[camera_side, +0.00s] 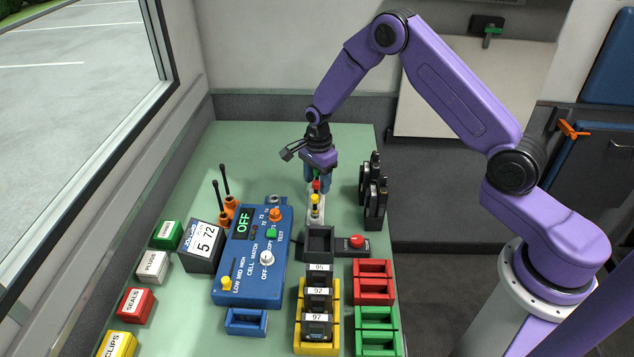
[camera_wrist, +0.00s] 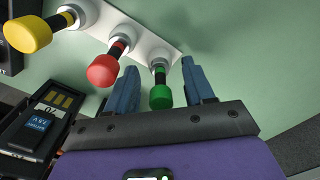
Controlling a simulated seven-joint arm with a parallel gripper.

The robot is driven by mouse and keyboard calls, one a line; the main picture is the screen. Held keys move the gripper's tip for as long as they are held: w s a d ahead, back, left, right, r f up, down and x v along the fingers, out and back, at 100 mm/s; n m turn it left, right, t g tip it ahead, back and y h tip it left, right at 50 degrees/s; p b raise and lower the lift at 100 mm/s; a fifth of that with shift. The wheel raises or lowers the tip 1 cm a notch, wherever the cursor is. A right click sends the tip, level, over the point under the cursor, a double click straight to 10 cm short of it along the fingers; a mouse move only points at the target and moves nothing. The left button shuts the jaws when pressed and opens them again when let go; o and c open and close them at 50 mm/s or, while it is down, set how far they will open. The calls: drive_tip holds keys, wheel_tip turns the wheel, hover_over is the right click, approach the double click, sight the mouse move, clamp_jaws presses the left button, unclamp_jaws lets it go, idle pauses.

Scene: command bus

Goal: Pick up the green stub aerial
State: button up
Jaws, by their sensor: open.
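The green stub aerial (camera_wrist: 160,90) stands in the white holder plate (camera_wrist: 145,38) in the wrist view, at the end of a row. A red aerial (camera_wrist: 108,65) and a yellow aerial (camera_wrist: 38,30) stand beside it in the same plate. My gripper (camera_wrist: 162,85) is open, with one blue finger on each side of the green aerial. The left finger lies between the red and green aerials. I cannot tell whether either finger touches.
A blue tester box (camera_side: 240,290) reading OFF stands left of the plate. Black radios (camera_side: 374,190) stand close on the right. A red button (camera_side: 356,241) and a black cradle (camera_side: 319,243) are nearer the camera. Green table (camera_side: 260,150) is clear at the back.

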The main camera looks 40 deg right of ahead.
clamp_jaws()
drive_tip(key=shift+r, duration=0.15)
drive_tip(key=shift+r, duration=0.55)
wheel_tip(320, 180, up, 2)
drive_tip(key=shift+r, duration=0.1)
drive_tip(key=s+r, duration=0.9)
drive_tip(key=s, duration=0.5)
drive_tip(key=shift+d+r, duration=0.25)
drive_tip(key=shift+d, duration=0.1)
